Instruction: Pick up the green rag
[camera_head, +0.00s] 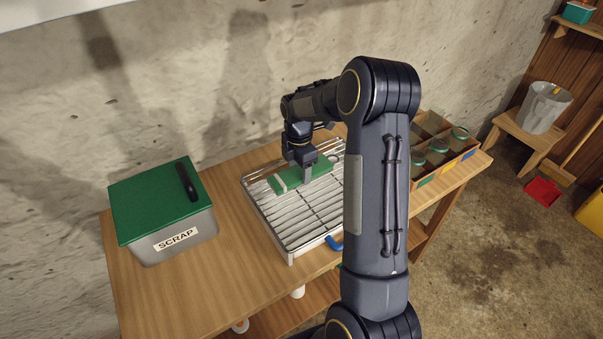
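The green rag (292,180) lies folded on the metal wire rack (291,221) on the wooden bench, with a pale band near its left end. My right gripper (307,175) points down at the rag from above, its visible finger overlapping the rag in the head view. I cannot tell whether it touches the rag, or whether the fingers are apart or closed, because the gripper's own body hides part of them. My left gripper is not in view.
A grey scrap bin (176,237) with a green lid stands on the bench at left. A divided crate (455,160) with several jars is at right, partly behind my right arm. A blue handle (334,243) is at the rack's front. Bare bench (235,245) separates bin and rack.

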